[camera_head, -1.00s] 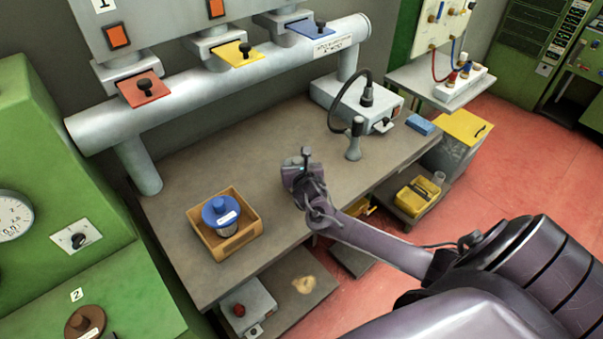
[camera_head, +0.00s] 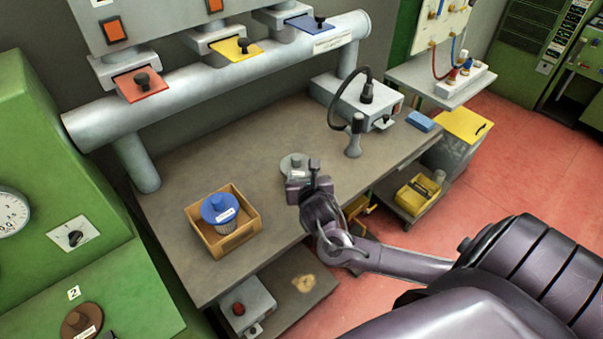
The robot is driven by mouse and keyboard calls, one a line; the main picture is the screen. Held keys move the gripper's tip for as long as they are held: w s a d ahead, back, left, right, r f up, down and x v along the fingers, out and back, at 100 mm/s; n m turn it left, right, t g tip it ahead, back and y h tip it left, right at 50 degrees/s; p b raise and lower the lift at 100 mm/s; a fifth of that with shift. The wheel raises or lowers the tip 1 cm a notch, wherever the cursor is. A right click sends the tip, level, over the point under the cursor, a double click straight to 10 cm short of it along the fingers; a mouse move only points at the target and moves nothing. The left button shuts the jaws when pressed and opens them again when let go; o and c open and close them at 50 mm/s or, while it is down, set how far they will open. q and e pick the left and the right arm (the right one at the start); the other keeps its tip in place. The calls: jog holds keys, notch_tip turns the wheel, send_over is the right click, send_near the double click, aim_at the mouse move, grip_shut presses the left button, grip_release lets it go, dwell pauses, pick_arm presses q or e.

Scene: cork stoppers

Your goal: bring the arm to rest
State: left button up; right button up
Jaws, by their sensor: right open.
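My right gripper (camera_head: 303,180) is over the front part of the grey workbench (camera_head: 240,155), with its arm coming in from the lower right. It is open, and I see nothing held in it. A round grey disc-like stopper with a small label (camera_head: 292,163) lies on the bench just beyond the gripper, partly hidden by it. My left gripper is not in view.
A microphone-like stand (camera_head: 354,140) and a grey box with a bent hose (camera_head: 375,100) stand at the bench's right. A thick pipe with red (camera_head: 142,86), yellow (camera_head: 236,49) and blue (camera_head: 309,23) plates runs along the back.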

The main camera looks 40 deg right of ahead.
jog(key=s+a+f+m+g+y, duration=0.2)
jog(key=s+a+m+g+y, duration=0.2)
jog(key=s+a+m, duration=0.7)
jog(key=s+a+r+m+g+y, duration=0.1)
jog(key=s+a+r+m+g, duration=0.1)
jog(key=s+m, duration=0.5)
jog(key=s+a+r+m+g+y, duration=0.1)
jog(key=s+a+r+m+g, duration=0.15)
jog(key=m, duration=0.85)
notch_tip(320, 180, down, 35)
jog(key=s+g+b, duration=0.1)
jog(key=s+b, duration=0.1)
jog(key=b, duration=0.2)
jog(key=s+d+f+b, duration=0.1)
jog(key=s+d+f, duration=0.1)
jog(key=s+f, duration=0.7)
jog(key=s+d+f+g+b, duration=0.1)
jog(key=s+f+b, duration=0.1)
jog(key=s+f, duration=0.8)
notch_tip(320, 180, down, 2)
jog(key=shift+s+d+f+n, duration=0.2)
jog(key=shift+s+d+n, duration=0.1)
jog(key=shift+d, duration=0.1)
